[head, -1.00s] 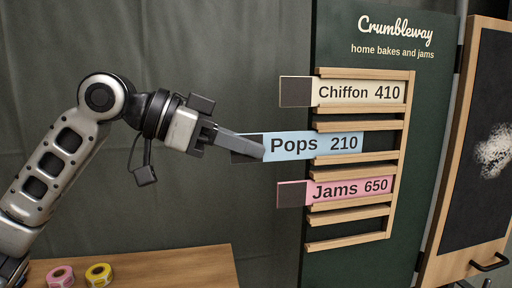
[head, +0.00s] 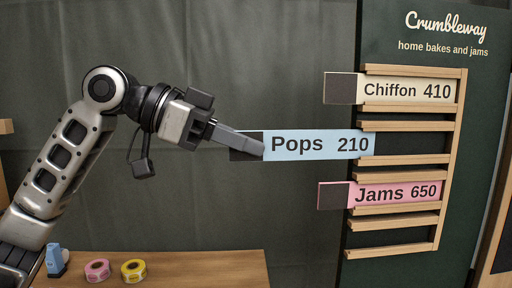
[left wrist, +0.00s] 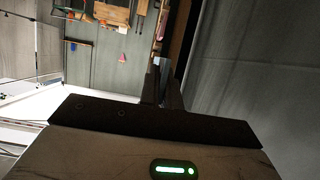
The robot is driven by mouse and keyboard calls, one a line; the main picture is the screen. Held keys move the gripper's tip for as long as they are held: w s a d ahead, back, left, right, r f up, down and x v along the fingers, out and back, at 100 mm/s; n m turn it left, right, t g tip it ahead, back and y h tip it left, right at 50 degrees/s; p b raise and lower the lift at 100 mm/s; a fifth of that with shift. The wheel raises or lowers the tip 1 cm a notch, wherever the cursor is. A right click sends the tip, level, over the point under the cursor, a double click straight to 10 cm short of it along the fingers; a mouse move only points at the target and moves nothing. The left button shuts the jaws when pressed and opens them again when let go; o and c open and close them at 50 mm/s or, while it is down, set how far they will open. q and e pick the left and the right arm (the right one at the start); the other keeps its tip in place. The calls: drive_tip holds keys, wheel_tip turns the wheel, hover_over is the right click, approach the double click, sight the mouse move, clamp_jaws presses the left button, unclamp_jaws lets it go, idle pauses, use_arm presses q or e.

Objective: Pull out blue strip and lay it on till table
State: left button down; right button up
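The blue strip (head: 310,145) reads "Pops 210" and has a dark tab at its left end. My left gripper (head: 250,146) is shut on that tab. The strip is level, mostly clear of the wooden rack (head: 452,150), with only its right end at the rack's left edge; I cannot tell whether it still touches a slot. In the left wrist view the fingers (left wrist: 163,85) show close together with a thin sliver of the strip between them. The wooden table (head: 190,272) at lower left looks like the till table. My right gripper is not in view.
The cream "Chiffon 410" strip (head: 408,91) sits in the rack above and the pink "Jams 650" strip (head: 395,193) below. On the table are a pink roll (head: 97,270), a yellow roll (head: 133,270) and a blue item (head: 55,261). The table's right part is clear.

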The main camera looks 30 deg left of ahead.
use_arm(q)
drive_tip(key=shift+s+a+b, duration=0.5)
drive_tip(key=shift+s+a, duration=0.15)
drive_tip(key=shift+a, duration=0.25)
drive_tip(key=shift+s+a+b, duration=0.5)
drive_tip(key=shift+s+a, duration=0.1)
drive_tip(key=shift+a, duration=0.3)
